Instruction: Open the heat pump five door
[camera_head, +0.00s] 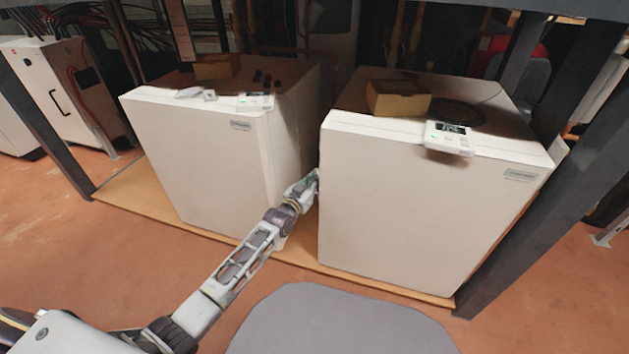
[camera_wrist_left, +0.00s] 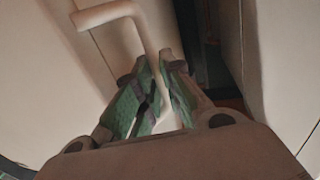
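Two large white heat pump cabinets stand side by side, a left one (camera_head: 205,160) and a right one (camera_head: 415,200); their labels are too small to read. My left gripper (camera_head: 312,180) is in the gap between them, at the left edge of the right cabinet. In the left wrist view, a pale bent handle (camera_wrist_left: 148,42) on a cabinet side runs down between the fingers of my left gripper (camera_wrist_left: 153,62), which look closed around it. The cabinet front in the head view lies flush, with no door gap visible. My right gripper is not in view.
A controller (camera_head: 449,138) and a cardboard box (camera_head: 397,98) rest on the right cabinet. Both cabinets stand on a wooden board (camera_head: 130,198) framed by dark posts (camera_head: 545,190). The orange floor (camera_head: 110,260) in front is mostly clear.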

